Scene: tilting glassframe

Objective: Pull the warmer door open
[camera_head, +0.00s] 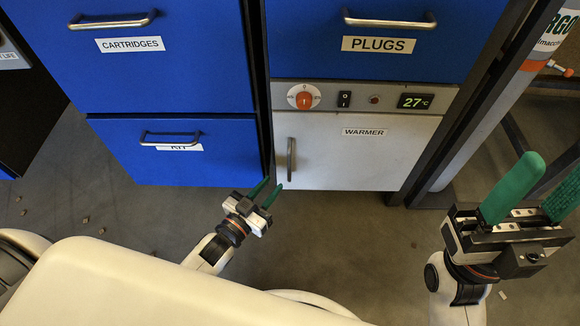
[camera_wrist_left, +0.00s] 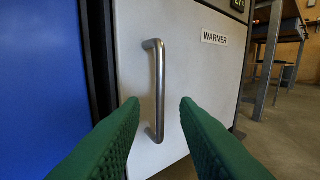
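The warmer door (camera_head: 352,152) is a white panel labelled WARMER, below a control strip reading 27 °C. It looks shut. Its upright metal handle (camera_head: 291,159) is near the door's left edge. My left gripper (camera_head: 266,190) is low and to the left of the handle in the head view, with its green fingers apart and empty. In the left wrist view the handle (camera_wrist_left: 157,90) stands ahead, between the two open fingers in the picture, with no visible contact. My right gripper (camera_head: 530,195) is open and empty at the right, away from the door.
Blue drawers labelled CARTRIDGES (camera_head: 150,60) and KIT (camera_head: 185,160) stand to the left, and a PLUGS drawer (camera_head: 370,65) is above the warmer. A dark frame post (camera_head: 470,110) stands right of the door. The floor in front is mostly clear, with small bits at the left.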

